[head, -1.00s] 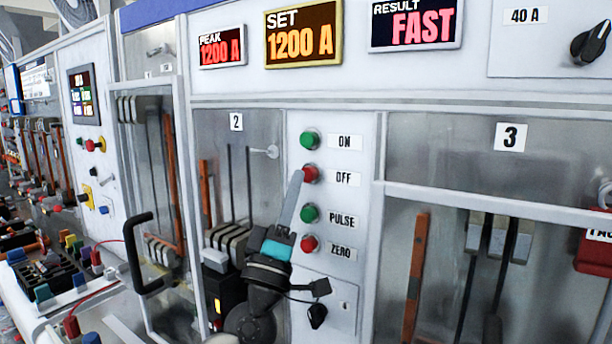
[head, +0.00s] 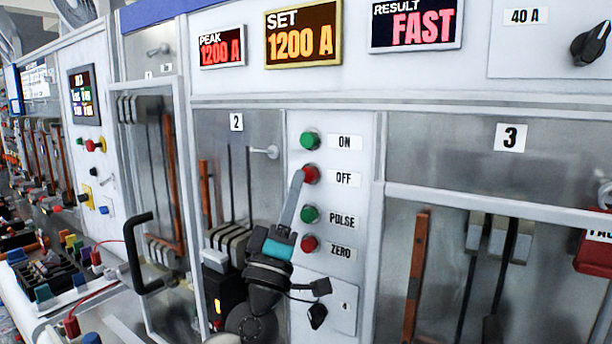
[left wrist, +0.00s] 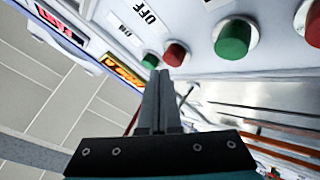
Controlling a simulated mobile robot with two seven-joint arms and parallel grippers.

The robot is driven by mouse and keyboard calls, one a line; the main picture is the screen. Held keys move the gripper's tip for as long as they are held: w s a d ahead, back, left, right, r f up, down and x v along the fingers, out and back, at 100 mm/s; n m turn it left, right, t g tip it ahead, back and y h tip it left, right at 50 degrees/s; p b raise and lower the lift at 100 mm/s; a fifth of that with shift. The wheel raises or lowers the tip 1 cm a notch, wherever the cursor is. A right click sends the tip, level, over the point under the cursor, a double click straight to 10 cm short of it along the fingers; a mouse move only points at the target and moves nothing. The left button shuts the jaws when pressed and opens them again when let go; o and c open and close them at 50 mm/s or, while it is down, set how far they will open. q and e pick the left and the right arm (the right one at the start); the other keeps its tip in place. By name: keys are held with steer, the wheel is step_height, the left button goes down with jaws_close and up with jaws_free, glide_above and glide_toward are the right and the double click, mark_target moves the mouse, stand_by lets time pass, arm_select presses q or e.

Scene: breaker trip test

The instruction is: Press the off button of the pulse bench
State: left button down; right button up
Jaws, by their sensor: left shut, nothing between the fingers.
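The red OFF button (head: 311,174) is on the white panel between bays 2 and 3, second from the top, beside its OFF label (head: 344,178). My left gripper (head: 299,173) is shut and empty, its fingertips at the left edge of the OFF button. In the left wrist view the shut fingers (left wrist: 157,75) point up toward the red OFF button (left wrist: 175,54), which shows just right of the tips. I cannot tell whether they touch. The green ON button (head: 309,140) is above, the green PULSE button (head: 309,214) and the red ZERO button (head: 309,243) below. My right gripper is out of view.
Displays above read PEAK 1200 A (head: 222,47), SET 1200 A (head: 303,34) and RESULT FAST (head: 416,24). A black door handle (head: 139,253) sticks out at the left. A metal knob (head: 266,152) is left of the buttons. Bay 3 (head: 440,150) lies at the right.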

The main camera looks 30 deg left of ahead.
arm_select(q)
steer(key=shift+w, duration=0.35)
steer(key=shift+w, duration=0.45)
stand_by(0.6)
steer(key=shift+s, duration=0.15)
steer(key=shift+s+p, duration=0.45)
steer(key=shift+s, duration=0.3)
steer(key=s+p, duration=0.1)
steer(key=s, duration=0.4)
steer(key=shift+a, duration=0.2)
stand_by(0.9)
